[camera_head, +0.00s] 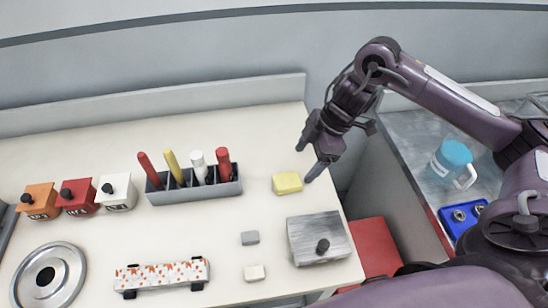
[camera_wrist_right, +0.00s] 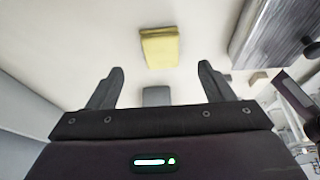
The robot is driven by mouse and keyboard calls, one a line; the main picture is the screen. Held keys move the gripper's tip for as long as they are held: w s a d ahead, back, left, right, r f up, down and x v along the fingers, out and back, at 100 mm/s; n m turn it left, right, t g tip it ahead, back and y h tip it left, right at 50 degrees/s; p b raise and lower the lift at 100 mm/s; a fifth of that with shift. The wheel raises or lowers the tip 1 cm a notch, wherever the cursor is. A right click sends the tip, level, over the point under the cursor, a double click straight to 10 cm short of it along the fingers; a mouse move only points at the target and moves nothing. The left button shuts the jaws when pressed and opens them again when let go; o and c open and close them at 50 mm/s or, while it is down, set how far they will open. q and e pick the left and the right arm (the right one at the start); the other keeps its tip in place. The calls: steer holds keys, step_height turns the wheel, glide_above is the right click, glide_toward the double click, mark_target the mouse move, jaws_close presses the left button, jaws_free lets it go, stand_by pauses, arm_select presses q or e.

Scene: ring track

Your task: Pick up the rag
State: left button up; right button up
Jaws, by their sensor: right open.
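The rag (camera_head: 287,183) looks like a small folded yellow block. It lies flat on the white table near its right edge. In the right wrist view the rag (camera_wrist_right: 160,47) is ahead of the fingertips, roughly centred between them. My right gripper (camera_head: 306,160) is open and empty, just behind and right of the rag and apart from it. Its two dark fingers also show spread in the right wrist view (camera_wrist_right: 160,70). My left gripper is not in view.
A grey holder (camera_head: 196,193) with several markers stands left of the rag. A metal box (camera_head: 318,240) with a black knob is in front of it. A grey block (camera_head: 250,238) and a cream block (camera_head: 254,272) lie nearby. A gap opens beyond the table's right edge.

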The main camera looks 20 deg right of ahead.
mark_target(288, 180)
steer(key=shift+w+a+f, duration=0.1)
steer(key=shift+w+f, duration=0.05)
steer(key=x, duration=0.3)
steer(key=shift+s+a+f+b, duration=0.1)
steer(key=shift+s+a+b, duration=0.2)
steer(key=shift+a, duration=0.1)
steer(key=x, duration=0.3)
steer(key=shift+w+a+f, duration=0.25)
steer(key=shift+a+f, duration=0.05)
steer(key=c, duration=1)
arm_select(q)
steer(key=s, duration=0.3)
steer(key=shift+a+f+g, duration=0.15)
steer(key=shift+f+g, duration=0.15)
arm_select(e)
steer(key=shift+c, duration=0.2)
